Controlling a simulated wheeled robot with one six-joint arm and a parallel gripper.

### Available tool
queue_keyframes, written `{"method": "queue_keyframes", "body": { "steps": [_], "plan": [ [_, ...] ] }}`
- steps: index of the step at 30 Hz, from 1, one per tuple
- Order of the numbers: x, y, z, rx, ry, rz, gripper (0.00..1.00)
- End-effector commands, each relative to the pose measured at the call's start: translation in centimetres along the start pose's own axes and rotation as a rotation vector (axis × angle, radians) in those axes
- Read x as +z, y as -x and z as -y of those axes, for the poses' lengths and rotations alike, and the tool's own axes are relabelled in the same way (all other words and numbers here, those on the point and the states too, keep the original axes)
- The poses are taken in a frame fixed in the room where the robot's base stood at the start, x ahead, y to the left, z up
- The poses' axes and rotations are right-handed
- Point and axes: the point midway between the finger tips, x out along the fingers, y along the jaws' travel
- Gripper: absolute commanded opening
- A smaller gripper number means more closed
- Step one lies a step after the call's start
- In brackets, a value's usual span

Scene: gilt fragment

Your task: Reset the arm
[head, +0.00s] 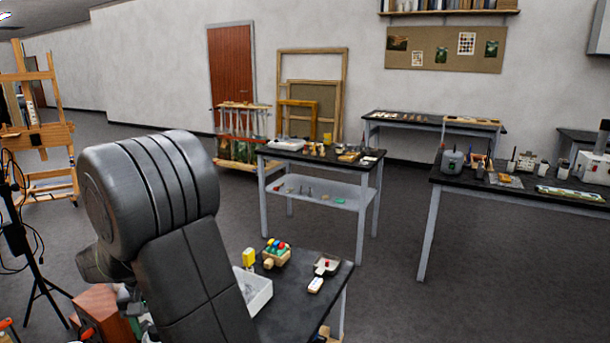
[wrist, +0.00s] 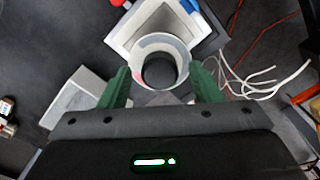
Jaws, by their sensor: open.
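My gripper (wrist: 160,70) shows in the wrist view, its two green fingers spread apart and nothing gripped. Below it is a white round cup-like thing (wrist: 176,47) with a dark middle, next to or on a white square-edged object (wrist: 120,33). The cup-like thing appears between the fingertips, but I cannot tell how far below them it is. In the head view my arm's grey links fill the left foreground and the gripper cannot be made out.
White cables (wrist: 255,85) lie at right in the wrist view. Open floor (head: 400,220) lies between the tables.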

Motion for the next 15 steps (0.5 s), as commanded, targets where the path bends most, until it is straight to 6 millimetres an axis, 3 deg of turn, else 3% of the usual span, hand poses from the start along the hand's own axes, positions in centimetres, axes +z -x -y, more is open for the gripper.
{"method": "queue_keyframes", "body": {
  "steps": [5, 15],
  "plan": [
    [-0.1, 2.5, 0.1, -0.003, -0.003, -0.005, 0.58],
    [-0.1, 9.2, 0.1, -0.003, -0.003, -0.005, 0.58]
  ]
}}
